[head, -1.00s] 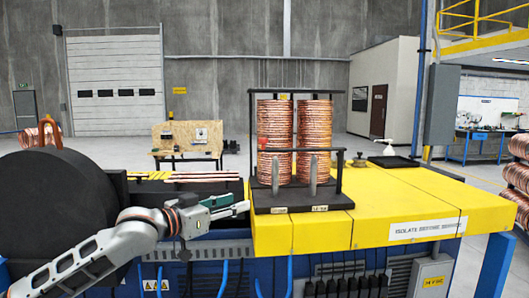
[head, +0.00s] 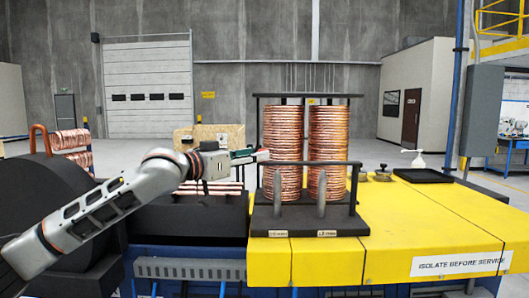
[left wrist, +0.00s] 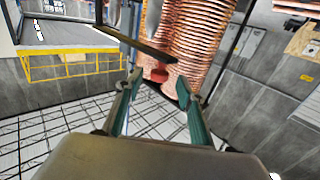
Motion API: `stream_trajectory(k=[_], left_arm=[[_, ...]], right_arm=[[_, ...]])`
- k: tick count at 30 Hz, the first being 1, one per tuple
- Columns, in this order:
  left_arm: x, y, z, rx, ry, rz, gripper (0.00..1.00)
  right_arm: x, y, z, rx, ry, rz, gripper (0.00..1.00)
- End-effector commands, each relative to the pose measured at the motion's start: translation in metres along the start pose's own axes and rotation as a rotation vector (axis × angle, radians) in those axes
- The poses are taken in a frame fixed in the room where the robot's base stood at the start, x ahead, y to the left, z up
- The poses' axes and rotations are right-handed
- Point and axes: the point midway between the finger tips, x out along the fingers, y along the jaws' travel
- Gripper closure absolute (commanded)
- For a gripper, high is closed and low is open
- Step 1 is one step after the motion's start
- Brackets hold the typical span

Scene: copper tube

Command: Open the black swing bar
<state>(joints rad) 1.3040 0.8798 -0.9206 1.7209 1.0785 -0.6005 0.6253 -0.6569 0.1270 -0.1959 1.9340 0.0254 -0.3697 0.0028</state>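The black swing bar (head: 310,163) runs level across the front of two copper coil stacks, the left stack (head: 281,140) and the right stack (head: 328,140), on a black stand. In the left wrist view the bar (left wrist: 125,36) crosses the top, tilted, its end near the fingertips. My left gripper (head: 259,155) is at the bar's left end. In the left wrist view the green fingers (left wrist: 158,84) are open, with a red knob (left wrist: 159,76) in line with the gap. I cannot tell whether they touch it. My right gripper is not in view.
The yellow bench top (head: 415,220) is mostly clear to the right, with a black tray (head: 424,176) and a pump bottle at its back. Two grey upright posts stand in front of the coils. Copper tubes (head: 212,187) lie behind my left arm.

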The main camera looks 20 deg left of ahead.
Motion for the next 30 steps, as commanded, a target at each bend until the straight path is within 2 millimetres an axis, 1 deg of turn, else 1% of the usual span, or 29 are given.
stream_trajectory(k=[1, 3, 6, 9, 19, 20, 21, 23, 24, 30], left_arm=[[0.009, 0.001, -0.001, -0.001, -0.001, 0.001, 0.62], [0.019, 0.001, -0.001, -0.002, -0.001, 0.001, 0.62], [0.03, 0.001, -0.001, 0.0, -0.001, 0.001, 0.62], [0.037, 0.0, 0.0, 0.0, -0.001, 0.0, 0.62], [0.041, 0.001, 0.001, 0.001, 0.0, 0.001, 0.62], [0.041, 0.001, 0.001, 0.001, 0.0, 0.001, 0.7], [0.041, 0.001, 0.001, 0.001, 0.0, 0.001, 0.8], [0.041, 0.001, 0.001, 0.001, -0.001, 0.0, 0.96], [0.041, 0.0, 0.001, 0.001, -0.001, 0.0, 1.0], [0.04, 0.001, 0.001, 0.002, -0.001, -0.001, 1.0]], right_arm=[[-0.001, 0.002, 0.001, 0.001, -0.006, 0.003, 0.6], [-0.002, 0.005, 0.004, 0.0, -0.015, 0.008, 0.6], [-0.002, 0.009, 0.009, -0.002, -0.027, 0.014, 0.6], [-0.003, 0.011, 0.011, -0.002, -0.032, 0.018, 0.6], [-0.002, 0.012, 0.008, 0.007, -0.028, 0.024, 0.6], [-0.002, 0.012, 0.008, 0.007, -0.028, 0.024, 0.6], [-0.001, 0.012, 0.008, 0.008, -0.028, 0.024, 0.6], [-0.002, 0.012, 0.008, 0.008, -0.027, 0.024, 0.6], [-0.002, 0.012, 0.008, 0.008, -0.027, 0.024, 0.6], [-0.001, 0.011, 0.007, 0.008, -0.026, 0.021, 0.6]])
